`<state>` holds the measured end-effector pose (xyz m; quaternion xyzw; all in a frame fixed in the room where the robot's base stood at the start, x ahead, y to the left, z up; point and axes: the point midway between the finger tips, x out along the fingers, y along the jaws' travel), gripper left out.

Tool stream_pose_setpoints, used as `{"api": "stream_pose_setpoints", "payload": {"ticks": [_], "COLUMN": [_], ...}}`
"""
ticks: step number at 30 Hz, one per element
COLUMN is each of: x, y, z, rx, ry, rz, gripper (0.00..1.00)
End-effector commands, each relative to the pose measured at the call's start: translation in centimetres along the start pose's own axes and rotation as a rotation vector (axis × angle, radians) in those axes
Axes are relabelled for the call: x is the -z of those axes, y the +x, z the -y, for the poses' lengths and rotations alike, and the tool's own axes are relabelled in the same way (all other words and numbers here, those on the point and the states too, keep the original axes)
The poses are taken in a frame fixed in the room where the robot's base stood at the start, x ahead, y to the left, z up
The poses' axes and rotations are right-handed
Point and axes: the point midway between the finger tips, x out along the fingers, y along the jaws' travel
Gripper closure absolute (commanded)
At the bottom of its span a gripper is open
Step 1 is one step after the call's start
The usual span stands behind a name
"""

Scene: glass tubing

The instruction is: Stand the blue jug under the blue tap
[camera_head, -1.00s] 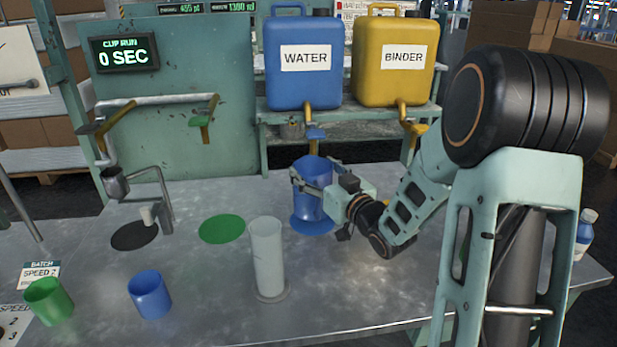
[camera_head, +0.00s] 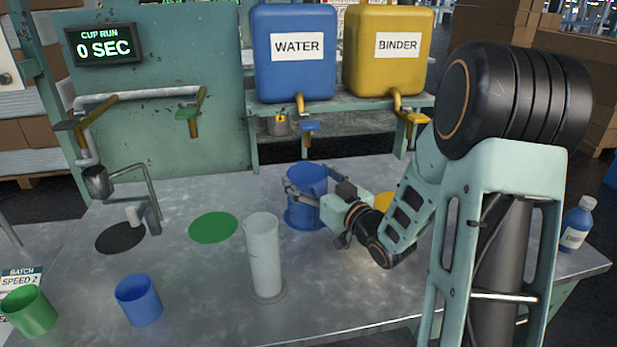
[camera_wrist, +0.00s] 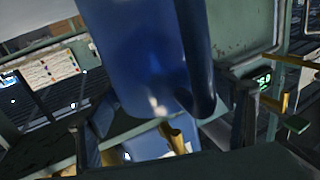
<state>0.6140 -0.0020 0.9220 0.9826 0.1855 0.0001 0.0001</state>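The blue jug (camera_head: 309,182) stands upright over the blue disc (camera_head: 288,218) on the metal table, hiding most of it. The blue tap (camera_head: 310,126) on the water tank hangs above the jug, with a clear gap between. My gripper (camera_head: 311,192) reaches in from the right with its fingers around the jug, shut on its sides. The jug (camera_wrist: 140,60) fills the upper middle of the wrist view, which looks upside down, and a yellow tap spout (camera_wrist: 174,138) shows below it. Whether the jug's base touches the disc is hard to tell.
A tall pale cylinder (camera_head: 264,255) stands front left of the jug. A blue cup (camera_head: 138,300) and a green cup (camera_head: 28,311) stand at the front left. The green disc (camera_head: 213,227) is bare. The yellow binder tank (camera_head: 385,50) and a bottle (camera_head: 576,224) are at the right.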

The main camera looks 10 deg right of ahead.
Motion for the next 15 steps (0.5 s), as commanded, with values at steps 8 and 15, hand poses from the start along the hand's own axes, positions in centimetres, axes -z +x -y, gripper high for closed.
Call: {"api": "stream_pose_setpoints", "payload": {"ticks": [8,15], "x": [0.03,0.35], "y": [0.01,-0.47], "z": [0.01,-0.07], "rx": [0.000,-0.002], "ry": [0.000,0.000], "rz": [0.000,0.001], "gripper": [0.13,0.13]}}
